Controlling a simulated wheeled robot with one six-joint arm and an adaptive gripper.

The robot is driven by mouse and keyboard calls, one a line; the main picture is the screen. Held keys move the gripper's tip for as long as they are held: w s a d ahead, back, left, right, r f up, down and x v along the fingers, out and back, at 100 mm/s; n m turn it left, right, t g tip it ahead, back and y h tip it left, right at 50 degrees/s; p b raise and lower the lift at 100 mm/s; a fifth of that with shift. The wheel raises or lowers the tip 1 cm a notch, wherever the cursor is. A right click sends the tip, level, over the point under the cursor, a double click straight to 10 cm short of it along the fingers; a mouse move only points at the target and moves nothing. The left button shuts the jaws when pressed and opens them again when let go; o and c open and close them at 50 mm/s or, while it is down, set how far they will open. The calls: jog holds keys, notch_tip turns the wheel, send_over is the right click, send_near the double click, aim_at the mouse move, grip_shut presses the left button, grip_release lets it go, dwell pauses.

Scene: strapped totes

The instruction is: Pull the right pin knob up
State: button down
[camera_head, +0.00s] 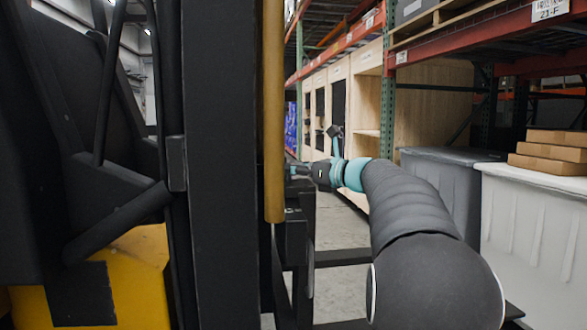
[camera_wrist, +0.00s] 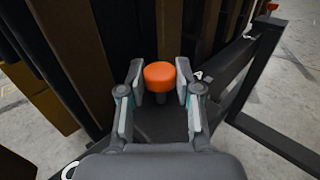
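In the wrist view an orange round pin knob (camera_wrist: 160,75) stands on a short grey stem between the two fingers of my gripper (camera_wrist: 160,83). The fingers are apart, one on each side of the knob, with a narrow gap seeming to show at each side. A second orange knob (camera_wrist: 271,6) is at the top right edge of the wrist view, on a dark frame. Which of the two is the right knob, I cannot tell. In the head view my arm reaches forward, and its end is small and partly hidden near a dark post; no knob is clear there.
Dark upright mast rails (camera_head: 222,170) and a yellow post (camera_head: 273,110) fill the left and middle. A dark frame bar (camera_wrist: 262,65) slants right of the fingers. A grey tote (camera_head: 455,190) and a white tote (camera_head: 535,240) with cardboard boxes (camera_head: 553,150) stand right, beside racking.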

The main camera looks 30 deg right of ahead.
jog(key=shift+r+p, duration=1.45)
jog(key=shift+p, duration=0.2)
jog(key=c, duration=1.1)
grip_release()
jog(key=shift+o, duration=0.2)
jog(key=shift+f, duration=0.1)
jog(key=shift+s+d, duration=0.2)
jog(key=shift+s, duration=0.1)
jog(key=v, duration=1.1)
jog(key=shift+s, duration=0.15)
